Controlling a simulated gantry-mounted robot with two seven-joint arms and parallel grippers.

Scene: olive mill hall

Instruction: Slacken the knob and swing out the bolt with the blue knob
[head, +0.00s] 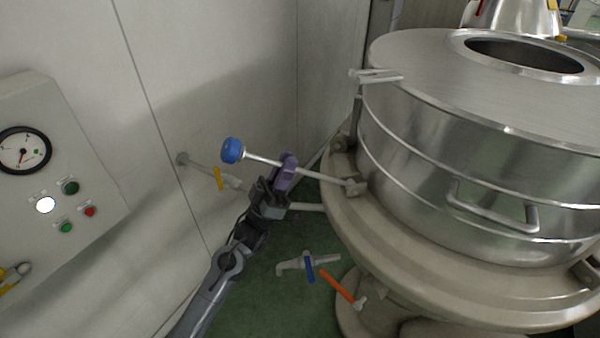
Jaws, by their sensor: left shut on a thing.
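The bolt (325,178) with the blue knob (232,150) sticks out to the left from its pivot bracket on the rim of the steel vessel (430,150). It lies close to level, with the knob at its outer end, clear of the vessel. A forked lug (376,76) on the lid edge above holds no bolt. My left gripper (287,168), with purple fingers, is shut on the bolt's rod, between knob and pivot. Its fingers hide a short part of the rod. My right gripper is not in view.
A control panel (60,165) with a gauge and buttons stands at the left. Behind the knob, a pipe with a yellow-handled valve (218,178) comes off the wall. Below are a blue-handled valve (309,266) and an orange lever (337,286). A handle (495,218) juts from the vessel.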

